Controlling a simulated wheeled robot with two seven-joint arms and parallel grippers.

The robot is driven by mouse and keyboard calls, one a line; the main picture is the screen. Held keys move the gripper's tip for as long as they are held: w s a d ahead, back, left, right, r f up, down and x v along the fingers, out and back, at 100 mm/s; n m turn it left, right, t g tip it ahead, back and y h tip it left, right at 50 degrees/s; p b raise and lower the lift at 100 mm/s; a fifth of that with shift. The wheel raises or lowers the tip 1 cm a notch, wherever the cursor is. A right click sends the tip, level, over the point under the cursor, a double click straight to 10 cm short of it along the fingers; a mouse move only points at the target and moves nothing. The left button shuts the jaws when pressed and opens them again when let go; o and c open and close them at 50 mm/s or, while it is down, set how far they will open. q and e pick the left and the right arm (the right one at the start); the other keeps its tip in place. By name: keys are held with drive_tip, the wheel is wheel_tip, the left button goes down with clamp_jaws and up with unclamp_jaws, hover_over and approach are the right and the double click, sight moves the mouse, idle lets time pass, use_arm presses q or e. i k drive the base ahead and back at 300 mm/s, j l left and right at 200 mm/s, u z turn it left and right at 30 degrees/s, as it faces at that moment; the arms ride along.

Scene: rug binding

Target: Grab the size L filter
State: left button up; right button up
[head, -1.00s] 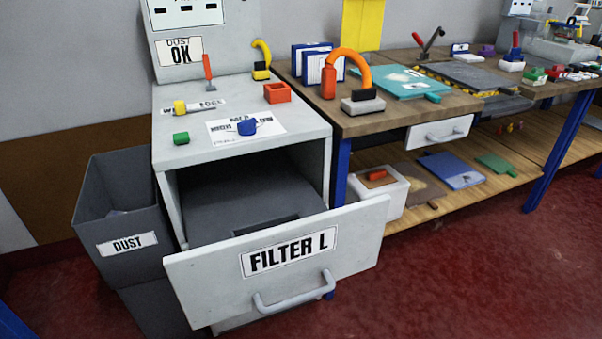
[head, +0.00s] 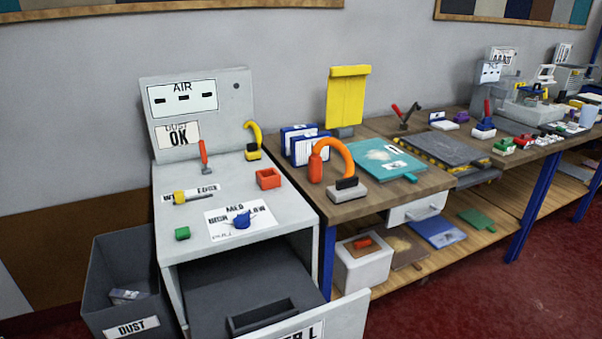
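The filter drawer (head: 342,322) of the grey cabinet (head: 301,222) stands pulled open at the bottom of the head view. Its front label is mostly cut off by the frame edge, with only an "R L" end showing. Inside the drawer lies a dark grey block with a recessed handle (head: 262,316), which looks like the size L filter. Its lower part is cut off or hidden by the drawer front. Neither of my grippers is in view.
A dust bin (head: 132,327) stands left of the cabinet. A blue-legged workbench (head: 432,184) with tools adjoins it on the right, with a lower shelf. Small items, including an orange box (head: 268,178), sit on the cabinet top. Red floor is open at lower right.

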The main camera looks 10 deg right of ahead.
sight(301, 147)
drive_tip(key=i+l+u, duration=0.1)
drive_tip(key=l, duration=0.3)
drive_tip(key=i+l, duration=0.25)
drive_tip(key=l, duration=0.15)
drive_tip(key=i+l+u, duration=0.15)
drive_tip(key=l, duration=0.3)
drive_tip(key=i+l, duration=0.15)
drive_tip(key=l, duration=0.25)
drive_tip(key=i+l+u, duration=0.15)
drive_tip(key=l, duration=0.3)
drive_tip(key=l+u, duration=0.1)
drive_tip(key=l, duration=0.35)
drive_tip(key=i, duration=0.55)
